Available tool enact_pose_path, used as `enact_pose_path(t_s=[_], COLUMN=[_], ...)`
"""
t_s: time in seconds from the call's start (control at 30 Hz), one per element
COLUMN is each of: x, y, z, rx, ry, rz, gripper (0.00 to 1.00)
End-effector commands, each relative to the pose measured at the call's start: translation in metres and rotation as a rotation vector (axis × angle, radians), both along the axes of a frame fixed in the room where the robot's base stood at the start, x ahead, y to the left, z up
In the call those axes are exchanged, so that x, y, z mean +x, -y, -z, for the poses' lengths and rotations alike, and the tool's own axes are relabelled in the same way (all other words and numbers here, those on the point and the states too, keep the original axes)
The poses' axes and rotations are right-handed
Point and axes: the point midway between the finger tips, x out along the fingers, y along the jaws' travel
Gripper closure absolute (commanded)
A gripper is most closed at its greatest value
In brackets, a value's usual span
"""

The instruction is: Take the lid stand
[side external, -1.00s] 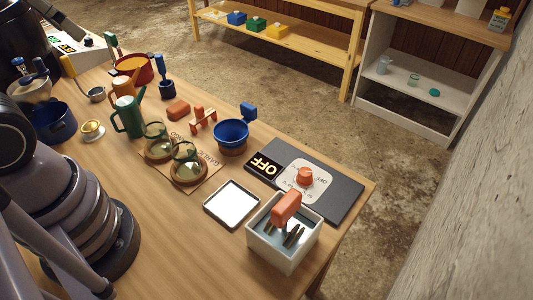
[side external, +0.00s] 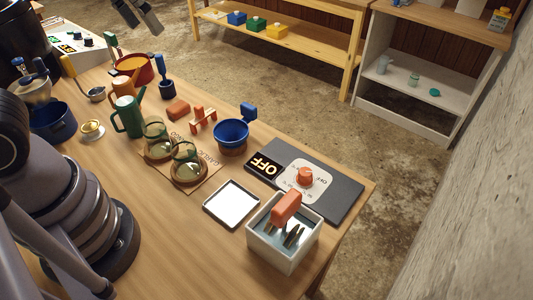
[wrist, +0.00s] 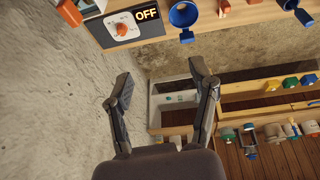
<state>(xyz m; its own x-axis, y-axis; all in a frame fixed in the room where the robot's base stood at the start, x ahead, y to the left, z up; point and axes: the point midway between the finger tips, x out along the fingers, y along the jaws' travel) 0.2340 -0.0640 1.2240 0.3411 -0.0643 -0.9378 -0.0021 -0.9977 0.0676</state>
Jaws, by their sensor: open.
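No label names the lid stand. A small orange rack with short uprights (side external: 203,120) on the table behind the jars may be it; I cannot be sure. Two glass jars with brown bases (side external: 187,170) stand on a lettered board (side external: 212,176) in front of it. My gripper (side external: 138,15) shows at the top edge of the side view, high and well behind the rack. In the wrist view my gripper (wrist: 162,82) has its two fingers spread wide, with nothing between them. It points past the table edge toward the floor and shelves.
Near the rack are a blue bowl (side external: 231,134), an orange block (side external: 178,109) and a green can (side external: 130,117). A white basin (side external: 256,243) with an orange-handled tool, a square tray (side external: 231,221) and a dark OFF panel (side external: 345,192) fill the near right. Shelves stand beyond.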

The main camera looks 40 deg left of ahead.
Motion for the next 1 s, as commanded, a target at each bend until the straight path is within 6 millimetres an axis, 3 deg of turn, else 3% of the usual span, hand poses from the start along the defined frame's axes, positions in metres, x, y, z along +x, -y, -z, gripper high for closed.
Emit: enact_pose_path(t_s=[0.1, 0.2, 0.3, 0.43, 0.6, 0.77, 1.0], x=[0.033, 0.048, 0.05, 0.043, 0.033, 0.034, 0.04], y=[0.058, 0.111, 0.161, 0.208, 0.236, 0.238, 0.237], z=[0.027, 0.058, 0.092, 0.13, 0.157, 0.18, 0.227], rx=[0.001, 0.011, 0.029, 0.053, 0.068, 0.071, 0.072], ry=[-0.083, -0.137, -0.178, -0.21, -0.227, -0.23, -0.23], rz=[0.018, 0.019, 0.019, 0.015, 0.009, 0.006, 0.005], gripper=[0.41, 0.41, 0.41, 0.41, 0.41, 0.41, 0.41])
